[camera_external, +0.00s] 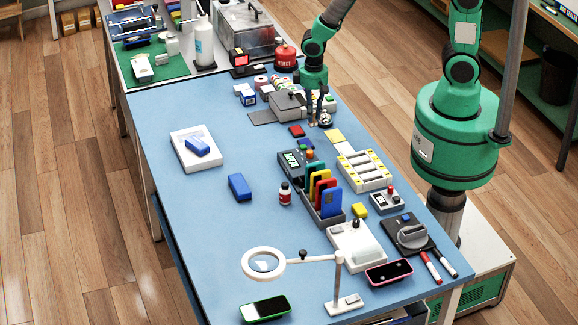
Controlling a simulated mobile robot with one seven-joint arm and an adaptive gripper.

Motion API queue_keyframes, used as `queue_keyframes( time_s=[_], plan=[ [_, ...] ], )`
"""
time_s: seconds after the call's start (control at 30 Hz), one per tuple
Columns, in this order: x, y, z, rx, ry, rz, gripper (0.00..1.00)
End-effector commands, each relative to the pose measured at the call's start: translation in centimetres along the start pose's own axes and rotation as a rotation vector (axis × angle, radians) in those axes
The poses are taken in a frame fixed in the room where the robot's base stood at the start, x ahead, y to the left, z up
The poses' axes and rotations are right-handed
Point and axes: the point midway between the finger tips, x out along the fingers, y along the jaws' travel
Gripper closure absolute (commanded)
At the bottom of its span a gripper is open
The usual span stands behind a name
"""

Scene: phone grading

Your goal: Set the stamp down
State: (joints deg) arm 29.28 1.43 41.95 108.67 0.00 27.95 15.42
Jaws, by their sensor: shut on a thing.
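My gripper (318,101) is at the far right part of the blue table, pointing down, beside a grey block. It is shut on a small dark thing, most likely the stamp; the fingers and the arm hide most of it. I cannot tell whether its foot touches the table. A small silver round thing (325,119) stands right at the fingertips.
The grey block (287,104) and small boxes (249,97) crowd the gripper's left. The table's left middle (200,215) is mostly free.

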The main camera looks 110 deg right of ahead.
Motion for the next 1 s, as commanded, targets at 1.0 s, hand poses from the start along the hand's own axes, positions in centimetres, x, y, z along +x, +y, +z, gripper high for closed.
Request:
queue_keyframes(
  time_s=[1.0],
  plan=[
    [-3.3,-29.3,-4.8,-0.406,0.001,0.002,1.00]
  ],
)
